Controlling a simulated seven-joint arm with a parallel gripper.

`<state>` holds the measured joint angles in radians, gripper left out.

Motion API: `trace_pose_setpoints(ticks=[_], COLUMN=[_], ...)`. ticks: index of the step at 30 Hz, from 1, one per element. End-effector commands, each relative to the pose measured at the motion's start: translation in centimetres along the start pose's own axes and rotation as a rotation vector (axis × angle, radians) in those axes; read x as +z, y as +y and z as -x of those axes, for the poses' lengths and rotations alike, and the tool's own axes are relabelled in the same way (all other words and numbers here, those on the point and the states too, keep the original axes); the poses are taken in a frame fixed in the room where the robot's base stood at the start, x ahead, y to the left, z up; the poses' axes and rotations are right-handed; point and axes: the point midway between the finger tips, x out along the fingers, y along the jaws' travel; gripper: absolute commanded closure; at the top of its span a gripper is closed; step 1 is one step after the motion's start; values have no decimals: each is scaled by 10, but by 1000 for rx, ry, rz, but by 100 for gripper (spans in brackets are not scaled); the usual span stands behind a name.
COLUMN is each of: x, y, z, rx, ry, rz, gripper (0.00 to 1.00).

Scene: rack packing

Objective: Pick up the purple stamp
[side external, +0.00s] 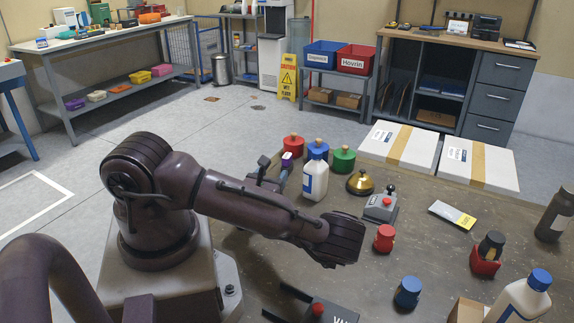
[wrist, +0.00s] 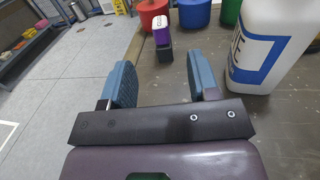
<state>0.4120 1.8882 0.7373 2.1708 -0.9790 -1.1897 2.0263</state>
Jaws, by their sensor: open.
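In the side external view my gripper (side external: 273,176) is partly hidden behind my arm.
A white bottle (wrist: 265,45) with a blue band stands close to the right finger. Red (side external: 293,145), blue (side external: 318,150) and green (side external: 343,159) knobbed containers stand behind. A brass bell (side external: 360,183) is further right. The table's left edge is near the stamp.

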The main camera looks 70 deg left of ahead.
Motion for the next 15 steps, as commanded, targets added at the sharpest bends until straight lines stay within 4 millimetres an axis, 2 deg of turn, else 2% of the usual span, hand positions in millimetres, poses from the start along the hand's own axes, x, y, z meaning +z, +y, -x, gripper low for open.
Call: trace_pose_setpoints(ticks=[7, 15], x=[0, -1], y=[1, 1], z=[-47, -70], rx=[4, 4], ry=[0, 1], rz=[5, 5], gripper=[45, 45])
